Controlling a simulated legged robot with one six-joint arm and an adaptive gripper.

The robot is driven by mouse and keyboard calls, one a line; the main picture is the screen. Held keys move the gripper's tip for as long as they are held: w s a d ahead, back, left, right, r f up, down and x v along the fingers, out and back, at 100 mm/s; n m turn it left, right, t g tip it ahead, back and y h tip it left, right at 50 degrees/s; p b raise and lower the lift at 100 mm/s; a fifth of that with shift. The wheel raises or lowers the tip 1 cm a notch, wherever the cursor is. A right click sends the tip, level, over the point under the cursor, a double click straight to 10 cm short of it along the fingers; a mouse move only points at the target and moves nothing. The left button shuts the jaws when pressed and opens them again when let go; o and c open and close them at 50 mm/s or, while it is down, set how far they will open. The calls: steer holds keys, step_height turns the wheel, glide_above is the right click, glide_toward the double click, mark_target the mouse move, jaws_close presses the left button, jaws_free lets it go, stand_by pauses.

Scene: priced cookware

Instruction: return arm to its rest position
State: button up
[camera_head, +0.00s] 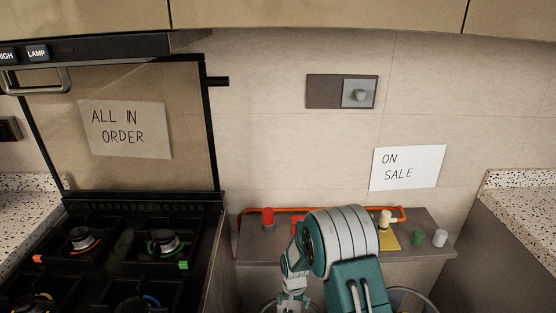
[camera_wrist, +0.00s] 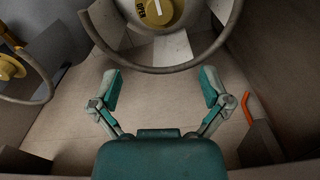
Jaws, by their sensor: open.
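My arm, teal and white, rises from the bottom of the head view and bends over the narrow grey shelf (camera_head: 262,245). My gripper (camera_head: 290,298) hangs at the left end of the arm, in front of the shelf. In the wrist view my gripper (camera_wrist: 162,88) has its two teal fingers spread wide apart, with nothing between them but a pale surface beyond. A curved rim (camera_wrist: 165,66) with a yellow disc marked "OPEN" (camera_wrist: 157,10) lies just past the fingertips. The arm hides the middle of the shelf.
A red piece (camera_head: 267,217), a green piece (camera_head: 418,237) and a white piece (camera_head: 440,238) stand on the shelf, with an orange rail along its back. A round rim (camera_head: 418,297) shows at lower right of the arm. A black stove (camera_head: 110,262) is left.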

steer(key=s+d+r+n+t, duration=0.1)
steer(key=s+d+r, duration=0.25)
steer(key=r, duration=1.05)
steer(key=s+d+r+t, duration=0.25)
steer(key=s+r, duration=0.25)
steer(key=r, duration=0.9)
steer(key=s+d+r+t, duration=0.1)
steer(key=s+d+r, duration=0.1)
steer(key=s+r, duration=0.3)
steer(key=s+d+r+n+t, duration=0.1)
steer(key=s+r, duration=0.4)
steer(key=s, duration=0.9)
steer(key=shift+d, duration=0.6)
